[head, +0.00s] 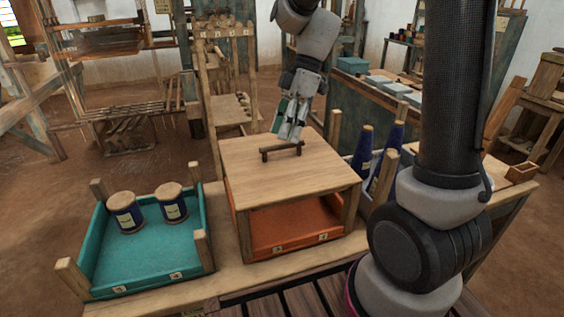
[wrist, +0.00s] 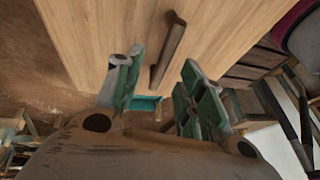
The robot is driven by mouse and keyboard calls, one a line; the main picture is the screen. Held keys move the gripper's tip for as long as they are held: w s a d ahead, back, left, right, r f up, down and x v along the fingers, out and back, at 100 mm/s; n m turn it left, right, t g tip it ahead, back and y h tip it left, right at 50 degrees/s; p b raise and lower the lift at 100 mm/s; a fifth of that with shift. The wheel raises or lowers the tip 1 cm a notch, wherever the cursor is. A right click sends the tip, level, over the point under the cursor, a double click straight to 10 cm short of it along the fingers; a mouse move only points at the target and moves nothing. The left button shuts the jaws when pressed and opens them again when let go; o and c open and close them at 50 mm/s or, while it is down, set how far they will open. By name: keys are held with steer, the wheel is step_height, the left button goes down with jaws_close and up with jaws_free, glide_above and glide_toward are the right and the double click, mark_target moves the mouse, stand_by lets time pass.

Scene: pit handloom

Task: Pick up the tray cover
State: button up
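The tray cover (head: 275,175) is a flat light-wood board with a dark brown bar handle (head: 282,150) on top. It rests on posts over an orange tray (head: 290,228) in the middle of the bench. In the wrist view the cover (wrist: 95,35) fills the upper middle, and the handle (wrist: 168,48) runs lengthwise. My gripper (head: 290,137) points down at the handle from above. In the wrist view my gripper (wrist: 161,65) has its green-padded fingers apart, with the handle showing between and beyond them. I cannot tell whether the fingertips reach the handle's level.
A teal tray (head: 150,262) with two labelled dark spools (head: 172,203) stands left of the cover. Dark blue cones (head: 363,150) stand in a tray close to its right. Wooden corner posts rise around the trays. A wooden frame (head: 228,90) stands behind the bench.

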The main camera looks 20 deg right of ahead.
mark_target(282, 155)
steer(key=x, duration=0.3)
steer(key=shift+s+f, duration=0.15)
steer(key=shift+f, duration=0.05)
steer(key=shift+c, duration=0.5)
jaws_close()
